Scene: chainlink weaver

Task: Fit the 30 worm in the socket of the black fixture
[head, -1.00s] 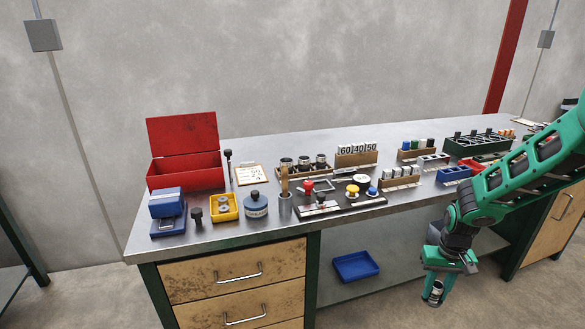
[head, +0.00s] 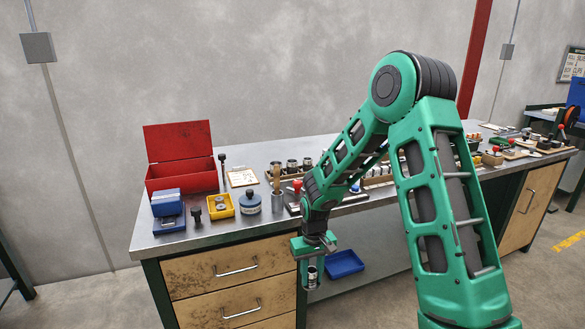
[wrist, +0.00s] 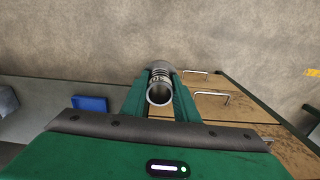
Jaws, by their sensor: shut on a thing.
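My gripper (head: 312,280) is shut on a short, hollow metal worm (wrist: 159,88), held in front of the bench and below its top. The wrist view shows its open round end and ridged body. A dark marking on it looks like 30 but is hard to read. In the head view the worm (head: 312,272) shows small between the fingers. A dark fixture plate with a red knob (head: 297,185) stands near the bench's front edge. My arm hides most of it, and I cannot see a socket.
On the bench (head: 205,240) stand a red open box (head: 182,172), a blue box (head: 167,205), a yellow tray (head: 220,206), a blue-grey pot (head: 250,203) and a rack of metal cylinders (head: 291,167). Drawer handles (head: 237,271) jut out below. A blue tray (head: 345,263) lies on the lower shelf.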

